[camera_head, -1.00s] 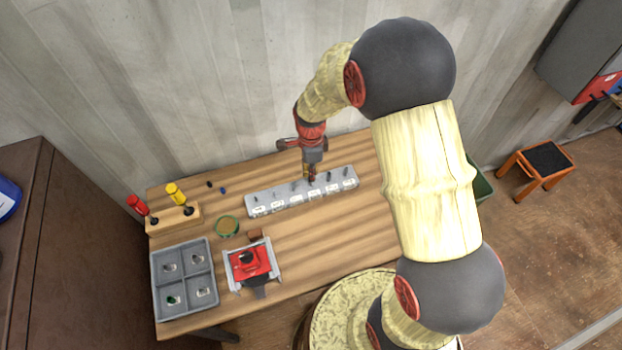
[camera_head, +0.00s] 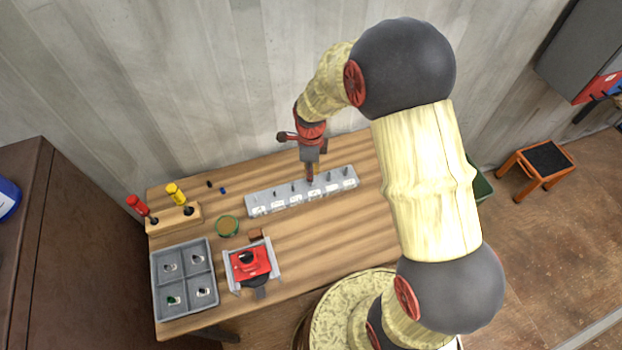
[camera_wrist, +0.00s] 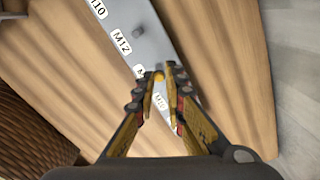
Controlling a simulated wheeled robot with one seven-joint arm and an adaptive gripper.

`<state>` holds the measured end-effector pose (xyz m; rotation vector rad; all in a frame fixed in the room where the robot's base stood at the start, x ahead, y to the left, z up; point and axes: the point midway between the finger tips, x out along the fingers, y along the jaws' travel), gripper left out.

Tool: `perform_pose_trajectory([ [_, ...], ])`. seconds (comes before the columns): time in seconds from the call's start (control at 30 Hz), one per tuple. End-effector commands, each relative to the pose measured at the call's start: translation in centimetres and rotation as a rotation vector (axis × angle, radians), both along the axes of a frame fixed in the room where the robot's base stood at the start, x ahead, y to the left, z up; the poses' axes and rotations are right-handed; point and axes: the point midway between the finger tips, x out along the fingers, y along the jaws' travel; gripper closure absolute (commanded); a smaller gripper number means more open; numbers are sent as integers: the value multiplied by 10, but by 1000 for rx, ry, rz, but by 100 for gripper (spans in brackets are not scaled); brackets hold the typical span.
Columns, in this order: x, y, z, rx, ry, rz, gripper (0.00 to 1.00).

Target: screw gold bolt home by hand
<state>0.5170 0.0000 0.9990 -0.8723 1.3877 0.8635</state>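The gold bolt (camera_wrist: 158,76) shows in the wrist view between the tips of my gripper (camera_wrist: 163,72), close to the left fingertip. The gap between the fingers is narrow, and I cannot tell whether both press on the bolt. The bolt is at the grey labelled strip (camera_wrist: 153,46), which runs up and left. In the head view my gripper (camera_head: 310,177) points down at the strip (camera_head: 252,199), right of its middle, and hides the bolt there. How deep the bolt sits cannot be seen.
Other dark bolts stand along the strip, one of them (camera_wrist: 138,31) near my fingers. The table's right front is clear.

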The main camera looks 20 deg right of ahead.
Motion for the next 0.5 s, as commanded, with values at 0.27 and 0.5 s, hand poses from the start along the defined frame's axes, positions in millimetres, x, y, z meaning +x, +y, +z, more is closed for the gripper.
perform_pose_trajectory([
  [0.27, 0, 0, 0, 0, 0, 1, 73],
  [0.5, -1, 0, -1, 0, 2, 1, 71],
])
